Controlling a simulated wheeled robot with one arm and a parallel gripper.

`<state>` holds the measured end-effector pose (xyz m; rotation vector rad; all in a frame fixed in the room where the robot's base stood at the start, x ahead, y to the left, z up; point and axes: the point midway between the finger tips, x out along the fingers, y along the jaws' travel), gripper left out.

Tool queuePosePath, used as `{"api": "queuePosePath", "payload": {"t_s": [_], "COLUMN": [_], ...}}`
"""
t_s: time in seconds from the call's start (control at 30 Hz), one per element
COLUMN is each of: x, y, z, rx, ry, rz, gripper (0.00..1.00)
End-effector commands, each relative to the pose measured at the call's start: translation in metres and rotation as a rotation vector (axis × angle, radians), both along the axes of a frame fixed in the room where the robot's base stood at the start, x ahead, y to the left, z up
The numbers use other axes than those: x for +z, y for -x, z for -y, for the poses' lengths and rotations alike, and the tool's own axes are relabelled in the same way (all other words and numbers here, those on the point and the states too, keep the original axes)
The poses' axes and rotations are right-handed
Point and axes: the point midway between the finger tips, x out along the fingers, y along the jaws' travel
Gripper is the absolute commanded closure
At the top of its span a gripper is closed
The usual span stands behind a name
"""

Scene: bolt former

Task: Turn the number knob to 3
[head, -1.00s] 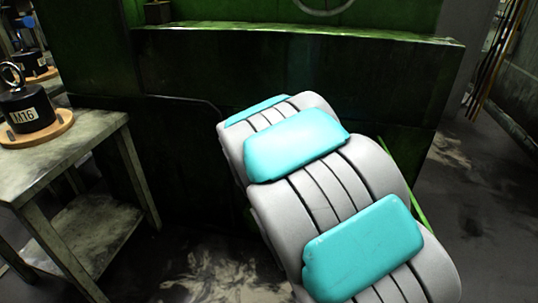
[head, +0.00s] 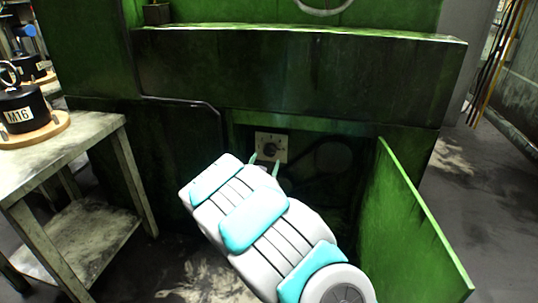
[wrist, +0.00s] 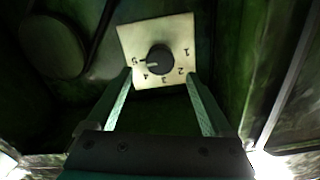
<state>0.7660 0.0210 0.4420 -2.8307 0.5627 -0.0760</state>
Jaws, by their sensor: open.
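The black round number knob (wrist: 160,59) sits on a pale square plate (wrist: 182,28) in the wrist view. Numbers 1 to 5 run around it, upside down. In the head view the plate (head: 262,138) and knob (head: 270,149) show inside an open compartment low in the green machine. My gripper (wrist: 159,75) is open, its two thin green fingers apart at the lower edge of the plate. The knob appears between and beyond the tips; I cannot tell whether they touch anything. The fingertips (head: 265,161) also show in the head view.
A green door (head: 410,230) stands open on the right of the compartment. A dark cable or hose (head: 333,150) curves right of the plate. A worktable (head: 75,150) with a black M16 weight (head: 18,110) stands at the left.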

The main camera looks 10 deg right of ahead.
Motion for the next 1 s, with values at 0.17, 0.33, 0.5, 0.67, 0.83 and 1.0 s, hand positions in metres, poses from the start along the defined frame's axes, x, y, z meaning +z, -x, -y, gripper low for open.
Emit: {"api": "queuePosePath", "payload": {"t_s": [0.17,0.33,0.5,0.67,0.83,1.0], "x": [-0.001,0.001,0.0,0.0,0.0,0.0], "y": [-0.024,-0.041,-0.049,-0.05,-0.05,-0.049], "z": [0.012,0.017,0.021,0.021,0.021,0.021], "rx": [-0.003,-0.001,0.0,0.0,0.001,0.001], "ry": [-0.003,-0.002,-0.003,-0.002,-0.002,-0.002], "rz": [-0.001,0.003,-0.001,-0.002,-0.001,-0.001], "gripper": [0.15,0.15,0.15,0.15,0.2,0.39]}}
